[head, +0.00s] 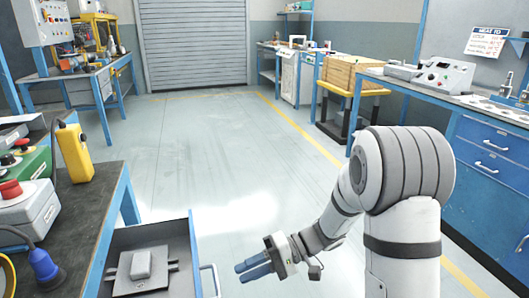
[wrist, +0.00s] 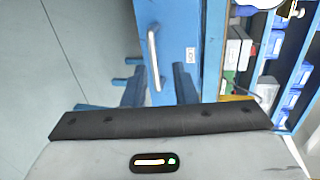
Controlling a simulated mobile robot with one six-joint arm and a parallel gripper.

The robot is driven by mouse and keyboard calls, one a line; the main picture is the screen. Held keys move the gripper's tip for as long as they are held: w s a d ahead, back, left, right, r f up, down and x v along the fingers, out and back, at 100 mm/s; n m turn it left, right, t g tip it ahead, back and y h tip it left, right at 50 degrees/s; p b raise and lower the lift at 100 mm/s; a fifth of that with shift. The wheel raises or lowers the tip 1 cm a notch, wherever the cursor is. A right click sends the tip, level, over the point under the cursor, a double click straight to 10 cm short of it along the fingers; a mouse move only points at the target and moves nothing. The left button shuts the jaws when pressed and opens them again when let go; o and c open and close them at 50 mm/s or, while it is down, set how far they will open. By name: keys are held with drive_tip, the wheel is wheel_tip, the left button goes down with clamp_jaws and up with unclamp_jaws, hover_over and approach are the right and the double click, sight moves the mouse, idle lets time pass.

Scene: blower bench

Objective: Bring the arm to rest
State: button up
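My gripper (head: 241,272) is at the lower middle of the head view, low over the floor, with my arm bent down to it from the right. Its two blue fingers point left and stand apart with nothing between them. In the wrist view the fingers (wrist: 158,75) also show a gap, with a blue drawer front (wrist: 172,30) and its silver handle (wrist: 153,58) beyond. In the head view the handle (head: 210,281) is just left of the fingertips and looks apart from them.
An open drawer (head: 190,245) sticks out from the left bench (head: 105,200) and holds a grey part (head: 141,264). A yellow pendant (head: 74,152) and a red-button box (head: 28,205) stand on that bench. A blue cabinet (head: 480,165) is at right. The middle floor is clear.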

drive_tip(key=s+d+r+m+t+h+p, duration=0.1)
drive_tip(key=s+d+r+t+h+p, duration=0.1)
drive_tip(key=d+r+p, duration=0.4)
drive_tip(key=s+d+r+m+t+h+p, duration=0.1)
drive_tip(key=s+d+r+t+h+p, duration=0.2)
drive_tip(key=r+p, duration=1)
drive_tip(key=s+d+r+m+t+h+p, duration=0.1)
drive_tip(key=s+d+r+h+p, duration=0.5)
drive_tip(key=r, duration=1.1)
drive_tip(key=d+t+h+p, duration=0.1)
drive_tip(key=d+h+p, duration=0.2)
drive_tip(key=d+p, duration=0.1)
drive_tip(key=shift+s+d+r+m+t, duration=0.2)
drive_tip(key=shift+r+m+t, duration=0.1)
drive_tip(key=shift+r+t, duration=0.1)
drive_tip(key=shift+a, duration=0.1)
